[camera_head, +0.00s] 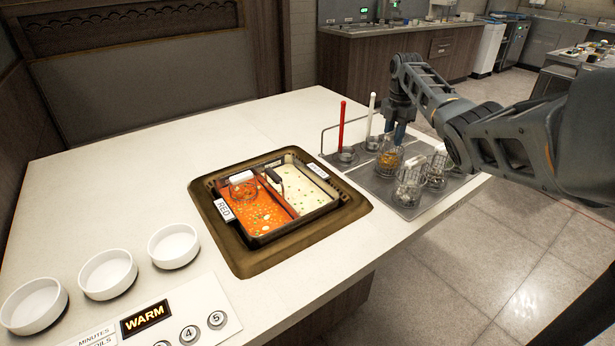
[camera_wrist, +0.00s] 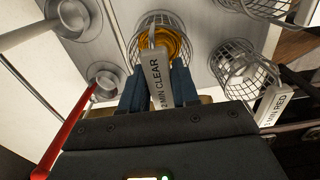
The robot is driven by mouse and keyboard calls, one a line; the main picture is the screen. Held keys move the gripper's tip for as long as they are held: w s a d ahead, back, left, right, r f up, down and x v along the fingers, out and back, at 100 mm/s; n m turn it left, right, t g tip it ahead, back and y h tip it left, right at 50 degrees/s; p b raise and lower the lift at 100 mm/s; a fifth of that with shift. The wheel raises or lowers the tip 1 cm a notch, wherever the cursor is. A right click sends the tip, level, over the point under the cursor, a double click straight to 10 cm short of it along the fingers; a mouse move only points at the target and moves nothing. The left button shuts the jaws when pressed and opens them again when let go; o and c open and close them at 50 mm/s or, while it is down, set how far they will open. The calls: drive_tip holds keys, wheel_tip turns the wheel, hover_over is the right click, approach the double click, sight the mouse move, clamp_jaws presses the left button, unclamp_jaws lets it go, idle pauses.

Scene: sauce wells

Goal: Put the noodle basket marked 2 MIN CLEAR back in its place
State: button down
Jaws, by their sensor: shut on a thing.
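The noodle basket marked 2 MIN CLEAR (camera_wrist: 155,72) is a wire basket with yellow noodles in it. Its white label handle is between the blue fingers of my gripper (camera_wrist: 158,88), which is shut on it. In the head view the basket (camera_head: 388,161) hangs upright below my gripper (camera_head: 397,133), at the grey metal rack plate (camera_head: 405,209). I cannot tell whether its bottom touches the plate. In the wrist view, a basket marked 2 MIN RED (camera_wrist: 272,104) stands to its right.
Two other wire baskets (camera_head: 410,187) (camera_head: 436,171) stand at the plate's front right. Red (camera_head: 342,125) and white (camera_head: 372,112) upright rods stand in cups behind left. The two-part broth pot (camera_head: 298,232) holds another basket (camera_head: 243,186). White bowls (camera_head: 108,273) stand front left.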

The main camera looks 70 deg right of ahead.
drive_tip(key=shift+f, duration=0.15)
drive_tip(key=c, duration=0.8)
unclamp_jaws()
drive_tip(key=shift+o, duration=0.5)
drive_tip(key=o, duration=0.7)
wheel_tip(320, 180, up, 11)
drive_tip(key=p, duration=0.9)
drive_tip(key=shift+p, duration=0.35)
